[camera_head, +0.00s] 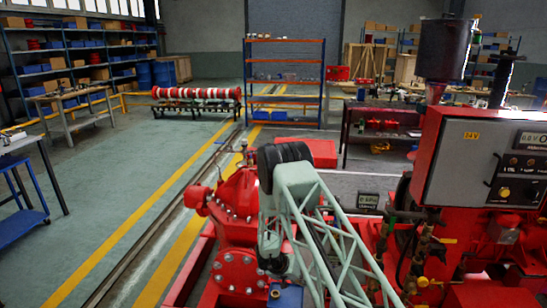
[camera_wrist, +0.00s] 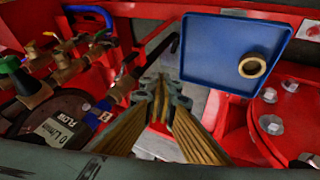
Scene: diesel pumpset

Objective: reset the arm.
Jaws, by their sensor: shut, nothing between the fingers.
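In the wrist view my gripper (camera_wrist: 160,100) points down between red frame parts of the pumpset. Its two fingers are closed together with nothing between them. In the head view my pale green lattice arm reaches over the red pumpset (camera_head: 235,205). I cannot make out the gripper there.
In the wrist view a blue plate (camera_wrist: 215,50) with a brass ring (camera_wrist: 252,66) is right of the fingers. Brass valves (camera_wrist: 62,68) and a flow gauge (camera_wrist: 62,125) are left. In the head view a grey control panel (camera_head: 465,155) stands right; the green floor (camera_head: 110,195) at left is open.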

